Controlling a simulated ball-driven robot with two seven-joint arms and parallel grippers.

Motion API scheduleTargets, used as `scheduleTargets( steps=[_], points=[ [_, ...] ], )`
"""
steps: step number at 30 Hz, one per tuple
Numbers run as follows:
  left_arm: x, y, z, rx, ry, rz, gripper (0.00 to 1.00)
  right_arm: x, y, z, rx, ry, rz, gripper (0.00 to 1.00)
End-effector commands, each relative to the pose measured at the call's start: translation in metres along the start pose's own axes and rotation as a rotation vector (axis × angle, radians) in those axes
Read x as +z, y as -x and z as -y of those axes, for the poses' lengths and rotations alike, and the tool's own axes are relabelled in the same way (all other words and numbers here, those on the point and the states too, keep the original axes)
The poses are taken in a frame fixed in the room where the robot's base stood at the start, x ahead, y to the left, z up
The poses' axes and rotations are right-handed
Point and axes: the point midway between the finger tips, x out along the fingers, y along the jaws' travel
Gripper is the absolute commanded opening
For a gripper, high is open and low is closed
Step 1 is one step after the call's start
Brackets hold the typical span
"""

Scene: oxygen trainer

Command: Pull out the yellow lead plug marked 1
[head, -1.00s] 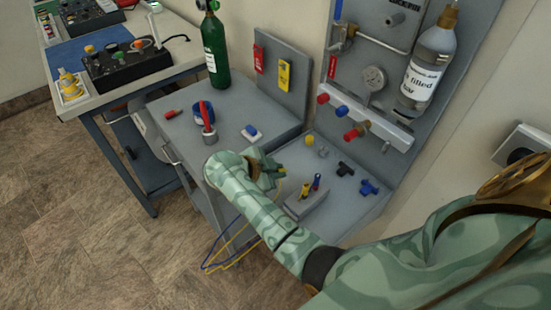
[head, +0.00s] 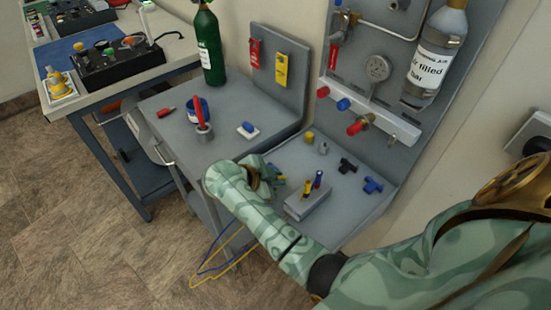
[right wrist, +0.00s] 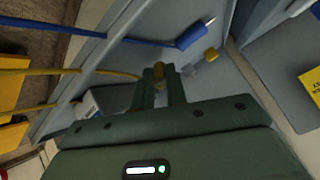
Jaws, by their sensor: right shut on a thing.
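My right gripper (head: 278,182) is shut beside a small grey box (head: 305,203), to its left in the head view. In the right wrist view its two dark green fingers (right wrist: 160,88) close on a yellow lead plug (right wrist: 159,70). A yellow cable runs to it from the left. The fingers hide most of this plug. I cannot read its mark or tell whether it sits in a socket. A yellow plug (head: 307,187) and a blue plug (head: 318,178) stand upright on the box. My left gripper is out of view.
The box stands on a grey tray (head: 350,212) with blue (head: 372,185) and black (head: 347,165) fittings. A panel with a gauge (head: 377,68) and a gas bottle (head: 436,55) rises behind. Loose yellow and blue leads (head: 228,258) hang at the cart's front.

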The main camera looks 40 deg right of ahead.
Motion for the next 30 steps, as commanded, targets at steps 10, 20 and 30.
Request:
scheduleTargets(
  steps=[10,20,30],
  points=[
    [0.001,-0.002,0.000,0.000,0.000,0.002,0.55,0.002,-0.002,-0.002,0.001,0.000,0.000,0.39],
    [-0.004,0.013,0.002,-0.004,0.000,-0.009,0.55,-0.011,0.011,0.006,-0.001,-0.003,0.001,0.39],
    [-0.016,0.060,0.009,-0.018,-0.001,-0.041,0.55,-0.056,0.051,0.038,-0.013,-0.051,0.006,0.39]
  ],
)
